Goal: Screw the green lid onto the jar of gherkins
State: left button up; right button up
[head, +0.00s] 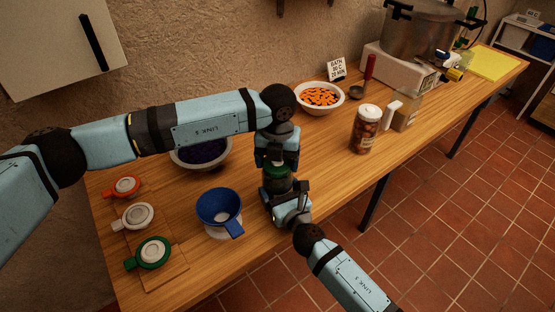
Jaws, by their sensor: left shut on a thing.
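The jar of gherkins (277,172) is a dark green shape between my two grippers near the table's middle, mostly hidden by them. My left gripper (275,159) points down from above, directly over the jar top. It is shut, with a bit of green between its fingers that looks like the green lid (265,162); most of it is hidden. I cannot tell whether lid and jar touch. My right gripper (283,189) reaches in from the front, low at the jar, with its fingers around the jar body; their contact with the glass is hidden.
A wooden board carries orange (123,187), white (137,216) and green (150,253) tabbed discs. A blue funnel (219,207) stands left of the jar, a dark-filled bowl (201,153) behind. A carrot bowl (320,97), a filled jar (366,130) and a pot (420,40) stand right.

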pick_arm(q)
jog(key=m, duration=0.4)
jog(key=shift+m, duration=0.4)
jog(key=m, duration=1.5)
jog(key=o, duration=1)
jog(key=shift+c, duration=0.2)
jog(key=shift+r, duration=2.2)
